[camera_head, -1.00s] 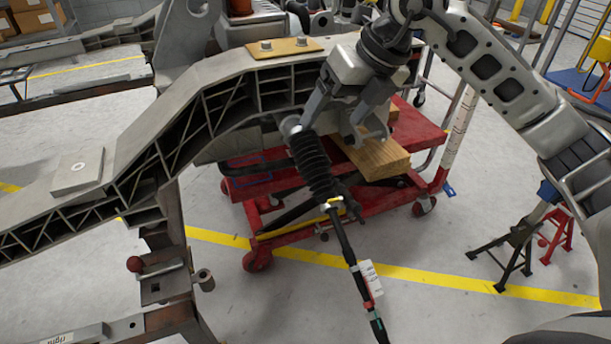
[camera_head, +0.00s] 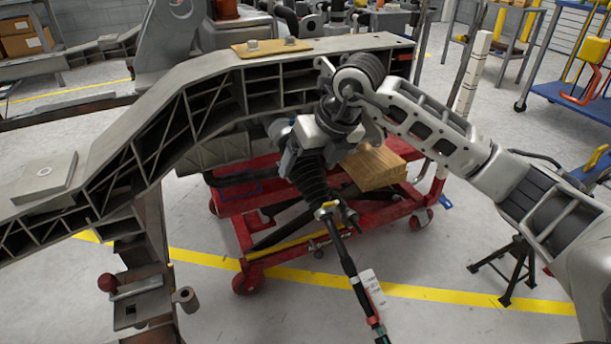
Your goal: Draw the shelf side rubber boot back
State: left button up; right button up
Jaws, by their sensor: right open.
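The black ribbed rubber boot (camera_head: 313,181) hangs below the grey chassis rail (camera_head: 205,75), around the upper part of a tilted rod (camera_head: 345,258). A yellow band (camera_head: 326,207) sits at the boot's lower end. My right gripper (camera_head: 302,158) is at the boot's upper end, with its body in front of the boot's top. Its fingers are open, one on the left side of the boot; the other is partly hidden. I cannot tell whether they touch the rubber. My left gripper is not in view.
A red wheeled cart (camera_head: 262,215) with wooden blocks (camera_head: 374,167) stands behind the rod. A rusty stand (camera_head: 140,270) is under the rail at left. A black axle stand (camera_head: 508,270) is at right. A white label (camera_head: 368,285) is on the rod.

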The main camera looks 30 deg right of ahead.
aim_at(306, 172)
jog(key=shift+x, duration=1.2)
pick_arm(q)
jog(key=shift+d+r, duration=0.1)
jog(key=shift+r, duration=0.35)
pick_arm(e)
jog(key=shift+w+a+f, duration=0.1)
jog(key=shift+f, duration=0.2)
